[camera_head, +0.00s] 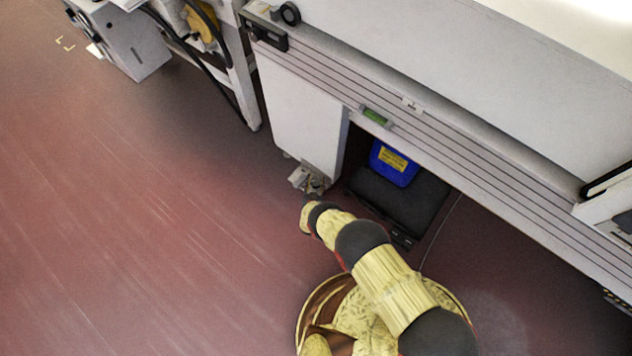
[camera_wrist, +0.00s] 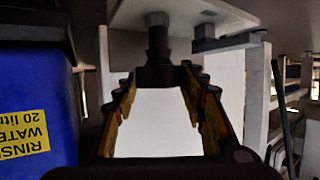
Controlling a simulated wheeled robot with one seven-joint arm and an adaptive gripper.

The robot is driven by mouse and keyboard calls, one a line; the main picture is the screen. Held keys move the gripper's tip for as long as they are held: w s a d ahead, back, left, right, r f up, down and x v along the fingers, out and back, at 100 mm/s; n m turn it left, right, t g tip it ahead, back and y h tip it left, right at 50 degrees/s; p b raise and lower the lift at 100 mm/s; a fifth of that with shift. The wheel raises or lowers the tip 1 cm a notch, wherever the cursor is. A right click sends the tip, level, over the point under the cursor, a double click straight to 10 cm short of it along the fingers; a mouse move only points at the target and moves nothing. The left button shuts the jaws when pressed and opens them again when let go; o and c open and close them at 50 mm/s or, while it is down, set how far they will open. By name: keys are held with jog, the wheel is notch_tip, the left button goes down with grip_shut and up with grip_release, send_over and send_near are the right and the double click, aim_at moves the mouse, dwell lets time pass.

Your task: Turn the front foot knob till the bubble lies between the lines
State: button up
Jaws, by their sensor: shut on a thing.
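The front foot knob (camera_wrist: 158,74) is a dark disc on a threaded stem under a pale plate in the wrist view. My gripper (camera_wrist: 160,82) is shut on this knob, a finger on either side. In the head view my gripper (camera_head: 314,184) is low at the foot under the white cabinet's near corner, and the knob is hidden there. The spirit level (camera_head: 376,116) is a small green vial on the bench's front rail. It is too small to tell where its bubble lies against the lines.
A blue rinse water container (camera_head: 393,165) with a yellow label stands under the bench on a dark base (camera_head: 398,200). It also shows close left of my gripper in the wrist view (camera_wrist: 35,85). The white cabinet (camera_head: 300,115) is beside the foot. Red floor at left is clear.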

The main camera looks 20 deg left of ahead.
jog(key=shift+a+m+h, duration=0.1)
jog(key=shift+m+h, duration=1.8)
jog(key=shift+h, duration=0.3)
jog(key=shift+w+r+m, duration=0.1)
jog(key=shift+m, duration=0.2)
jog(key=o, duration=1.2)
jog(key=v, duration=1.2)
jog(key=shift+a+h, duration=0.1)
jog(key=shift+h, duration=0.2)
